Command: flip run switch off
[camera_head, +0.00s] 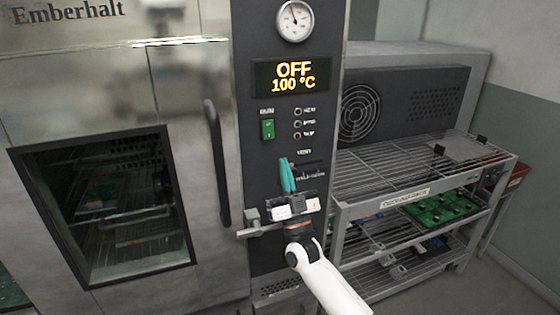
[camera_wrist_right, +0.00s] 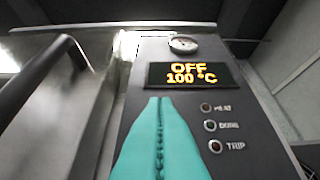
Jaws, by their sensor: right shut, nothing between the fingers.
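The green run switch (camera_head: 267,129) sits on the dark control panel, below the display (camera_head: 291,77), which reads OFF and 100 °C. My right gripper (camera_head: 287,175) is in front of the panel, below and slightly right of the switch. Its teal fingers are shut with nothing between them, and they are apart from the switch in the picture. In the right wrist view the shut fingers (camera_wrist_right: 160,140) point up the panel toward the display (camera_wrist_right: 184,74), and the switch is not visible, probably hidden behind them. My left gripper is not in view.
A vertical door handle (camera_head: 216,160) stands out just left of the panel, beside the windowed oven door (camera_head: 110,210). A round gauge (camera_head: 294,20) is above the display. A wire cooling rack (camera_head: 400,178) holding green boards stands close on the right.

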